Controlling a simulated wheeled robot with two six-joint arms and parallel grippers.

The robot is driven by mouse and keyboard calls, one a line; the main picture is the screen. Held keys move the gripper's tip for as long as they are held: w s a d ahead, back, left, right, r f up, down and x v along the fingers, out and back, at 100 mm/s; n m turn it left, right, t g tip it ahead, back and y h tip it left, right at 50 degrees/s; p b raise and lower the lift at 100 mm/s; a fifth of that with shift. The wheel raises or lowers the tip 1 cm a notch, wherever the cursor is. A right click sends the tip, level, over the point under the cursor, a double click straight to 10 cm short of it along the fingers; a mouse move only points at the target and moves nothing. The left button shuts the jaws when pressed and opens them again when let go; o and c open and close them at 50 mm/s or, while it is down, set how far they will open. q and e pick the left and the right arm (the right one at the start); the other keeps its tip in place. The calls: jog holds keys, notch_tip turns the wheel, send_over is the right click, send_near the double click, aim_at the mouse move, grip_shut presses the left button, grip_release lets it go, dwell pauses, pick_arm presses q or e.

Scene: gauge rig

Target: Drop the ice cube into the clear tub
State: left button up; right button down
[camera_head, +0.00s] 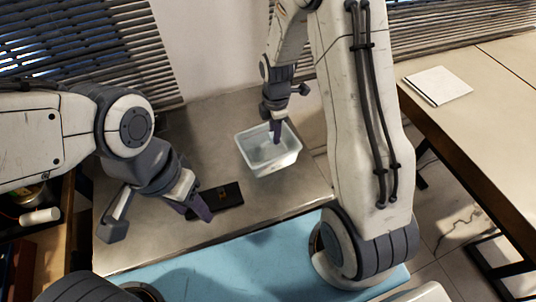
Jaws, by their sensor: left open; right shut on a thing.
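The clear tub (282,166) is a pale, see-through, open-topped box on the grey metal table, near the middle of the view. My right gripper (277,132) points down over the tub, its fingertip at or just inside the tub's opening. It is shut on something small. I cannot make out the ice cube clearly; the fingers and the pale tub hide it. My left gripper (158,217) is open and empty, over the table's left part, with one finger beside a flat black pad (230,195).
The black pad carries a small brownish mark. A blue surface (240,262) lies in front of the metal table (205,130). A separate table at right holds a white paper pad (437,85). A white cylinder (40,216) lies on a shelf at far left.

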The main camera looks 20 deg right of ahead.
jog(key=shift+f, duration=0.1)
jog(key=c, duration=0.6)
grip_release()
notch_tip(320, 180, up, 10)
jog(key=b, duration=0.1)
jog(key=shift+r, duration=0.25)
jog(key=shift+s+a, duration=0.1)
jog(key=s+a+r+m, duration=0.4)
jog(key=s+a, duration=0.5)
jog(key=a, duration=0.1)
jog(key=s+a+m, duration=0.2)
jog(key=s+m, duration=0.1)
jog(key=s, duration=0.4)
jog(key=s+a+m+y, duration=0.1)
jog(key=s+a+m, duration=0.1)
jog(key=s, duration=0.5)
jog(key=shift+s+a+r+m, duration=0.2)
jog(key=shift+s+r+m, duration=0.15)
jog(key=shift+m, duration=0.55)
